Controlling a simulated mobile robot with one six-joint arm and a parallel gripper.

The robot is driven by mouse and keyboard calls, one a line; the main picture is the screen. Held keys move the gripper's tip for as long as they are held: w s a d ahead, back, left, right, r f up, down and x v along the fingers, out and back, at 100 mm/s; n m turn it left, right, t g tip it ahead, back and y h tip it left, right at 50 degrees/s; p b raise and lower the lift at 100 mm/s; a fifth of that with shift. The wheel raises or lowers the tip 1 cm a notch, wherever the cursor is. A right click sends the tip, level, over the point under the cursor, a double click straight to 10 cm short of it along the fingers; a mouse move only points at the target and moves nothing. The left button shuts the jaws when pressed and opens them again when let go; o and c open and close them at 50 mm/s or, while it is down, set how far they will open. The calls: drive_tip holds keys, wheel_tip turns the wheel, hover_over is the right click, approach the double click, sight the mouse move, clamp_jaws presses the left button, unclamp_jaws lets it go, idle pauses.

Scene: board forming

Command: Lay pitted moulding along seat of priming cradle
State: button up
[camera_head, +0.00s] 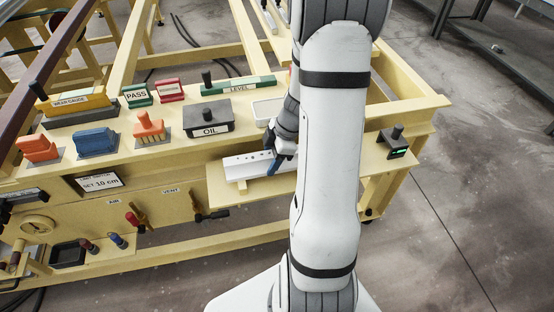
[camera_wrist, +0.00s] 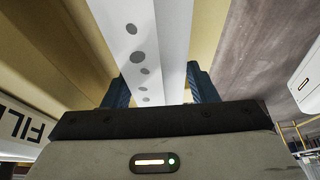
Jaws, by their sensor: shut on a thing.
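A white moulding (camera_head: 248,163) with a row of dark pits lies lengthwise over the pale yellow front shelf, left of my arm. My gripper (camera_head: 278,163) has blue fingers and is shut on it near its right part. In the wrist view the pitted moulding (camera_wrist: 146,62) runs away from the camera, between the two blue fingertips (camera_wrist: 158,88). A small pale yellow block (camera_head: 241,186) shows beneath the moulding's left part; whether they touch is unclear. I cannot clearly identify the priming cradle; my arm hides the area to the right.
The OIL box (camera_head: 208,119), a white shallow tray (camera_head: 268,111) and a green level (camera_head: 238,86) stand on the bench behind. Orange and blue tools sit at left. A black device (camera_head: 395,142) is at right. The shelf front (camera_head: 255,190) is bare.

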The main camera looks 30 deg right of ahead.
sight(270, 157)
drive_tip(key=shift+w+r+p, duration=0.15)
drive_tip(key=shift+r+p, duration=1.35)
drive_tip(key=shift+r, duration=2.5)
drive_tip(key=o, duration=0.8)
drive_tip(key=c, duration=1)
